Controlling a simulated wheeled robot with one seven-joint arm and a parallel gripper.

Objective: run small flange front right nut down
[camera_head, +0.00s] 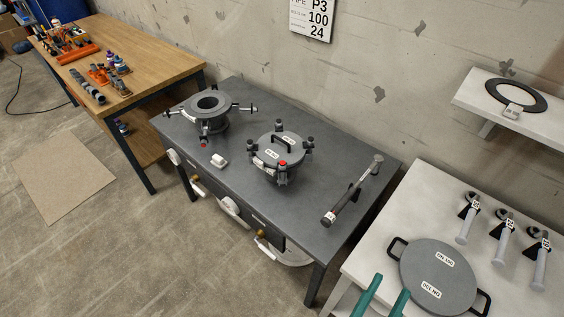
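A round flange (266,171) with a grey labelled lid (278,151) and a black lid handle stands on the dark grey workbench (235,210). I cannot read which flange is the small one, nor how far the nuts are threaded. My gripper (383,299) shows as two teal fingers at the bottom edge, apart and empty, away from both flanges.
A wrench-like tool (352,192) lies on the bench's right. A white table (378,262) holds a large two-handled lid (437,276) and several grey-handled tools (503,240). A shelf (532,122) bears a black ring (516,95). A wooden table (150,60) stands left.

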